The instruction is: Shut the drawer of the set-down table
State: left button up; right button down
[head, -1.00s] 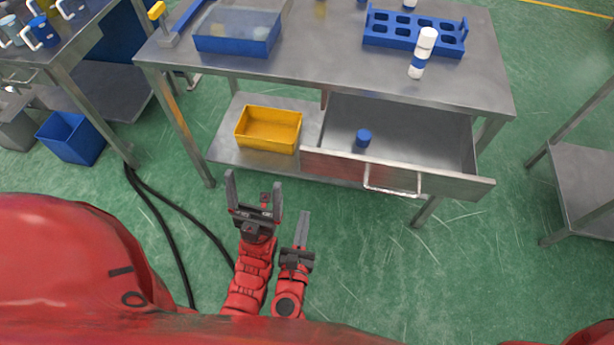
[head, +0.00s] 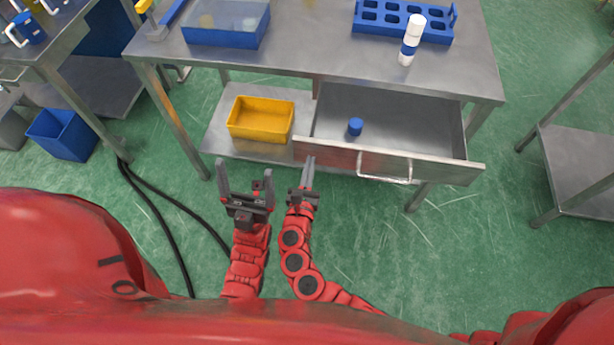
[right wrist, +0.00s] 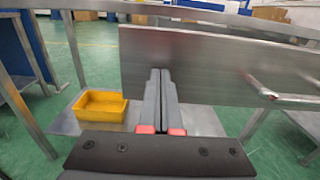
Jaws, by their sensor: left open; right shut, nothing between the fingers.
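The drawer (head: 390,163) of the steel set-down table (head: 310,45) stands pulled out, with a bar handle (head: 385,166) on its front. A small blue cylinder (head: 355,126) stands inside it. My right gripper (head: 309,162) is shut and empty at the left end of the drawer front. In the right wrist view the shut fingers (right wrist: 157,100) point at the drawer front (right wrist: 200,65), left of the handle (right wrist: 262,87); I cannot tell whether they touch it. My left gripper (head: 246,180) is open and empty, left of the right one, in front of the lower shelf.
A yellow bin (head: 261,119) sits on the lower shelf left of the drawer. A blue rack (head: 403,22), a white bottle with a blue band (head: 411,40) and a blue tray (head: 227,30) stand on the tabletop. A black cable (head: 165,227) lies on the floor at left.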

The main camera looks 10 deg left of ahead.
jog(key=shift+w, duration=0.35)
jog(key=shift+w, duration=0.5)
jog(key=b, duration=0.4)
send_near(323, 110)
jog(key=r, duration=0.3)
jog(key=shift+s+a+r, duration=0.1)
jog(key=shift+s+r, duration=0.15)
jog(key=shift+s, duration=0.15)
jog(key=w+b, duration=0.7)
jog(key=w, duration=0.2)
jog(key=shift+w+b, duration=0.3)
jog(key=shift+w, duration=0.05)
jog(key=shift+w+r+b, duration=0.2)
jog(key=shift+w+b, duration=0.25)
jog(key=shift+w, duration=0.05)
jog(key=shift+r, duration=0.4)
